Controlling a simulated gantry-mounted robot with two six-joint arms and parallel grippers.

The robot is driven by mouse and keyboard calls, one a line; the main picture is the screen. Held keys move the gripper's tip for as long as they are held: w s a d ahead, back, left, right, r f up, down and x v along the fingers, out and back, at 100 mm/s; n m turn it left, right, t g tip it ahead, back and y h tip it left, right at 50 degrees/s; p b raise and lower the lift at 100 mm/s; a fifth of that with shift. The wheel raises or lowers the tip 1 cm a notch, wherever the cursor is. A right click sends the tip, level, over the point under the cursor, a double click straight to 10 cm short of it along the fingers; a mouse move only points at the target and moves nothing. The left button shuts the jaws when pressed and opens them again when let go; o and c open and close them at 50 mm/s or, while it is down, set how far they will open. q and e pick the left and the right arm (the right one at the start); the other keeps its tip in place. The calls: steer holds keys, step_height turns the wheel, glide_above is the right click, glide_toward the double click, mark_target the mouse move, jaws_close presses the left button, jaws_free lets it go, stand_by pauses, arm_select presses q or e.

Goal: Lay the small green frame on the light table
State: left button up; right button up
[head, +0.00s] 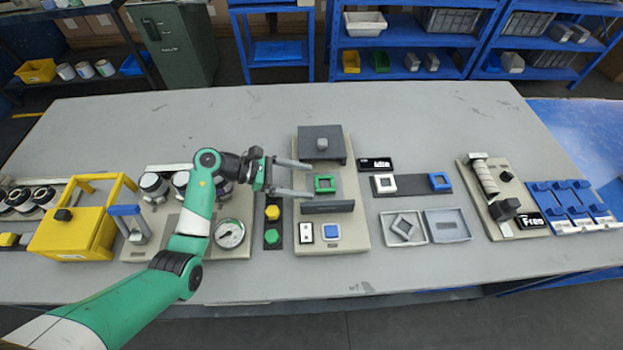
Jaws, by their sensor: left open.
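The small green frame (325,184) is a square ring with a grey middle. It lies on the beige fixture plate (354,235), between a dark block with a grey knob (322,145) and a dark bar (328,207). My left gripper (311,181) comes in from the left, open, with its two fingers pointing right. Its fingertips are just left of the green frame; whether they touch it I cannot tell. No surface is clearly marked as the light table. My right gripper is not in view.
A white frame (384,184) and a blue frame (440,181) sit on a dark strip to the right. Two grey trays (447,226) lie in front of the strip. A yellow box (72,233), a dial gauge (230,233) and a roller fixture (485,176) also stand on the bench. The bench's back is clear.

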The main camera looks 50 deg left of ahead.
arm_select(q)
steer(key=p+v, duration=0.1)
steer(key=v, duration=0.7)
steer(key=shift+a+p, duration=0.1)
steer(key=shift+p, duration=0.2)
steer(key=shift+s+a+r, duration=0.15)
steer(key=shift+s+a, duration=0.15)
steer(key=shift+s, duration=0.2)
steer(key=shift+w, duration=0.1)
